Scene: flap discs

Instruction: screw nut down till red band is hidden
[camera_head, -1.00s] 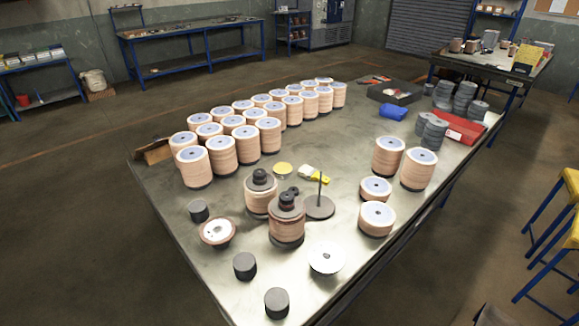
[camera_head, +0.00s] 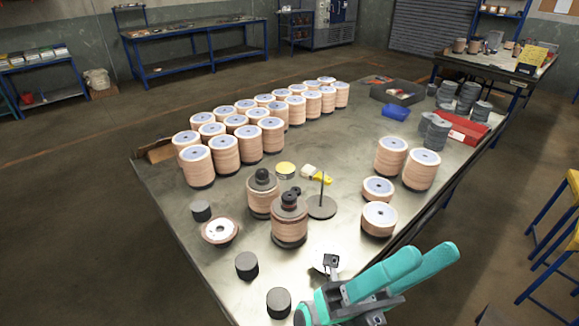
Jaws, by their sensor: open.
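Two stacks of tan flap discs stand near the middle of the table, a nearer stack (camera_head: 289,228) and a farther stack (camera_head: 262,200). Each has a grey plate and a dark nut on top, the nearer nut (camera_head: 289,198) and the farther nut (camera_head: 262,175). I cannot make out a red band on either. My gripper (camera_head: 331,262) is at the bottom centre, over the pale disc (camera_head: 316,262), to the right of and nearer than the nearer stack. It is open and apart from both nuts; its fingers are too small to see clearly.
A grey base with an upright rod (camera_head: 322,207) stands right of the stacks. Rows of disc stacks (camera_head: 248,145) fill the left back; more (camera_head: 391,157) stand at right. Dark cylinders (camera_head: 247,265) and a loose disc (camera_head: 219,231) lie in front. A yellow-handled brush (camera_head: 315,174) lies behind.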

